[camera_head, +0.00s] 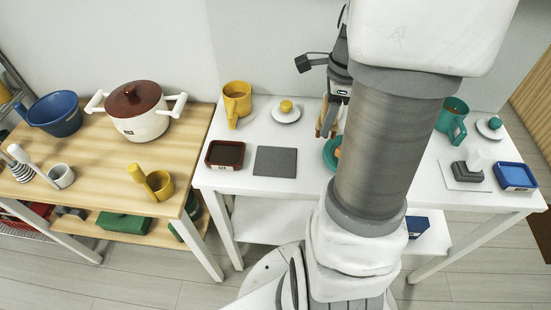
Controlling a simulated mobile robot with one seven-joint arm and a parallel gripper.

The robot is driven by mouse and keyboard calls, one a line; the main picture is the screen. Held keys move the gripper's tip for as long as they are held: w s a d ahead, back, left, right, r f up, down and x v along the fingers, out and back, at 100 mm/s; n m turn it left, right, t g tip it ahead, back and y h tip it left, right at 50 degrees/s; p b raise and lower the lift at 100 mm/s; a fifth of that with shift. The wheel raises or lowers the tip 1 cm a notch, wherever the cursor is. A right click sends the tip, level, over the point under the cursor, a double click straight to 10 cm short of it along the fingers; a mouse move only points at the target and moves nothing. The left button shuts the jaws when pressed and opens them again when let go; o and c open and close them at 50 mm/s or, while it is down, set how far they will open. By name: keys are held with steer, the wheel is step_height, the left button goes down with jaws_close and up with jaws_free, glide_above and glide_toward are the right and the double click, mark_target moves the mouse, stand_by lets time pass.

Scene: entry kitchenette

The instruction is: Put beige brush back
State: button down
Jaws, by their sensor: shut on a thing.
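My gripper (329,112) is over the back middle of the white table (240,183), pointing down, partly hidden behind my own arm. It is shut on a tan, upright piece (322,128), which looks like the beige brush; only a small part of it shows. A teal round thing with an orange-brown piece on it (331,153) lies just in front of the gripper, mostly covered by my arm. I cannot tell whether the brush touches the table.
On the white table stand a yellow mug (236,101), a yellow-knobbed saucer (286,113), a dark red tray (225,154), a grey mat (275,161), a teal mug (451,118) and a blue tray (516,176). A wooden table (105,165) at left holds a pot (137,112) and cups.

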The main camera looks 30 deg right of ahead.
steer(key=w+a+f, duration=0.2)
steer(key=a, duration=0.1)
steer(key=w+a+f, duration=0.1)
steer(key=a+f, duration=0.1)
steer(key=a, duration=0.1)
steer(key=w+a+f+b, duration=0.1)
steer(key=w+a+f, duration=0.1)
steer(key=a+f, duration=0.1)
steer(key=shift+w+a, duration=0.35)
steer(key=shift+a, duration=0.1)
steer(key=shift+a+f, duration=0.1)
steer(key=shift+f, duration=1.65)
steer(key=shift+f, duration=0.1)
steer(key=shift+f+b, duration=0.15)
steer(key=shift+b, duration=0.15)
steer(key=shift+c, duration=2.1)
jaws_free()
